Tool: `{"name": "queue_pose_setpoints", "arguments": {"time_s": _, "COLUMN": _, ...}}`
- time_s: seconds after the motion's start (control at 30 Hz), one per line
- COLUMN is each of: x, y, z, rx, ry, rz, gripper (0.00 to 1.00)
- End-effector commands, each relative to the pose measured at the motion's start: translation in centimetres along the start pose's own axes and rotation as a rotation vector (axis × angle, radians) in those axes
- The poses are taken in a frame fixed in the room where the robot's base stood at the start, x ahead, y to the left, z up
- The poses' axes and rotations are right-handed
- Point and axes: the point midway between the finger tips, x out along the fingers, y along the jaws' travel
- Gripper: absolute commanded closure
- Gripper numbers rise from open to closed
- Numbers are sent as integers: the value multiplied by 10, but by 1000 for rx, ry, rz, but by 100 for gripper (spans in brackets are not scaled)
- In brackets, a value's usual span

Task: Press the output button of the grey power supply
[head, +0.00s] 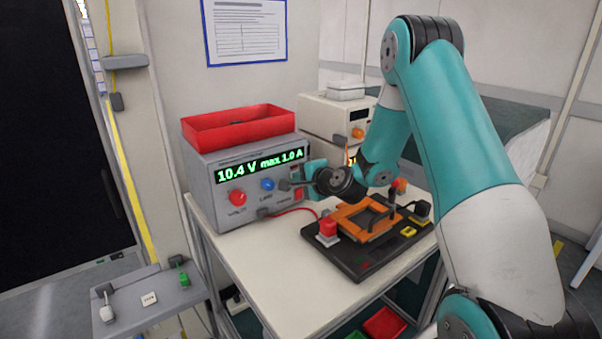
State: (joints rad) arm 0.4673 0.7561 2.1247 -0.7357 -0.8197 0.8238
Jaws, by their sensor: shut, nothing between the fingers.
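The grey power supply (203,192) stands on the trolley top, its front facing me. Its lit green display (260,165) reads "10.4 V max 1.0 A". A red knob (237,198) and a blue knob (267,184) sit below the display. My gripper (285,185) is shut and empty, with its tips at the right part of the front panel, just right of the blue knob. A small red part (298,195) shows just below my gripper; I cannot tell if it is the output button. Whether the tips touch the panel is unclear.
A red tray (240,136) sits on top of the supply. A beige instrument (325,118) stands behind to the right. A black fixture board (352,262) with an orange frame (366,222) lies on the trolley top (275,275), whose front left is clear. A red lead runs from the supply.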

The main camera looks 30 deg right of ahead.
Motion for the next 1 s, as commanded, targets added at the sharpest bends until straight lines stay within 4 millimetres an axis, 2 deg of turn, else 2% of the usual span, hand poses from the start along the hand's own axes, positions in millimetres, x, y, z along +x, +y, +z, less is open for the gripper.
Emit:
{"name": "queue_pose_setpoints", "arguments": {"time_s": 0.3, "x": 1, "y": 0, "z": 0, "rx": -1, "ry": -1, "rz": 0, "gripper": 100}}
{"name": "queue_pose_setpoints", "arguments": {"time_s": 0.63, "x": 14, "y": -5, "z": 1, "rx": -3, "ry": -3, "rz": -5, "gripper": 100}}
{"name": "queue_pose_setpoints", "arguments": {"time_s": 0.87, "x": 13, "y": -4, "z": 4, "rx": -4, "ry": -6, "rz": -6, "gripper": 100}}
{"name": "queue_pose_setpoints", "arguments": {"time_s": 1.0, "x": 4, "y": 0, "z": 8, "rx": -3, "ry": -10, "rz": -4, "gripper": 100}}
